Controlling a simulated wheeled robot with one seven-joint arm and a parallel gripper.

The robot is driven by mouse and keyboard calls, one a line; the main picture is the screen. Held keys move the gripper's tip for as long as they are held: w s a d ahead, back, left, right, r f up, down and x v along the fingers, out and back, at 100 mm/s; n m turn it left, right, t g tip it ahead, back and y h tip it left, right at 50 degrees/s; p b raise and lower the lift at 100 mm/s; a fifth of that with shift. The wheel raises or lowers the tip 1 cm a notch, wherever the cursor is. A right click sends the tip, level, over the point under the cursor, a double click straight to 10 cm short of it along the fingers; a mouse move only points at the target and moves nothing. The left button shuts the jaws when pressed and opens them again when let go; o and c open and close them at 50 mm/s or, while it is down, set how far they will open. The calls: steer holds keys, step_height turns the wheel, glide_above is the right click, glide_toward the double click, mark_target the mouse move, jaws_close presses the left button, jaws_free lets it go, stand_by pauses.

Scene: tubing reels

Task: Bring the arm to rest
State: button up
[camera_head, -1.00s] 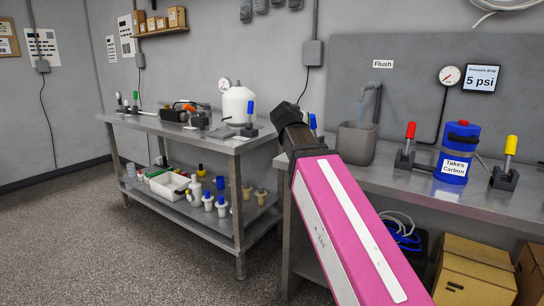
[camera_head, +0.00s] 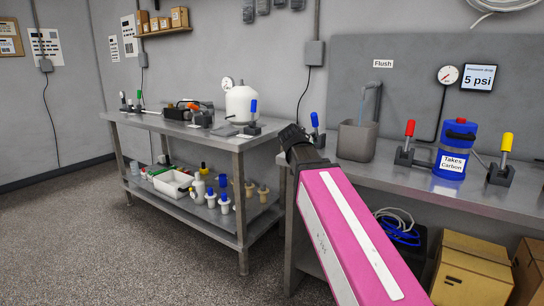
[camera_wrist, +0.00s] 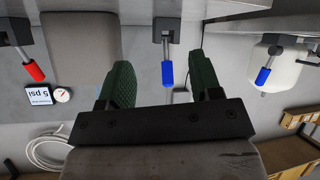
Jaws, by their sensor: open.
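My pink arm reaches in from the lower right in the head view. Its dark end, my gripper (camera_head: 293,138), is raised at the left end of the right bench (camera_head: 450,200). In the wrist view my gripper (camera_wrist: 160,65) is open, with two dark green fingers set wide apart and nothing held. A blue-handled valve (camera_wrist: 167,72) shows in the gap between the fingers, seemingly beyond them.
On the right bench stand a grey basin (camera_head: 356,141), a red-handled valve (camera_head: 407,145), a blue canister (camera_head: 456,148) and a yellow-handled valve (camera_head: 504,160). The left bench (camera_head: 190,132) carries a white tank (camera_head: 240,104) and another blue-handled valve (camera_head: 252,118). The floor at left is clear.

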steer(key=s+d+f+g+y, duration=0.1)
steer(key=s+f, duration=0.5)
steer(key=f, duration=0.7)
steer(key=s+d+f+n+g+y, duration=0.1)
steer(key=s+f+g, duration=0.5)
steer(key=f, duration=0.8)
steer(key=s+d+f+n+g+y, duration=0.1)
steer(key=s+d+f+g, duration=0.3)
steer(key=f, duration=0.9)
steer(key=s+y, duration=0.1)
steer(key=s, duration=0.1)
steer(key=shift+s+d+f+y, duration=0.35)
steer(key=shift+f+y, duration=0.05)
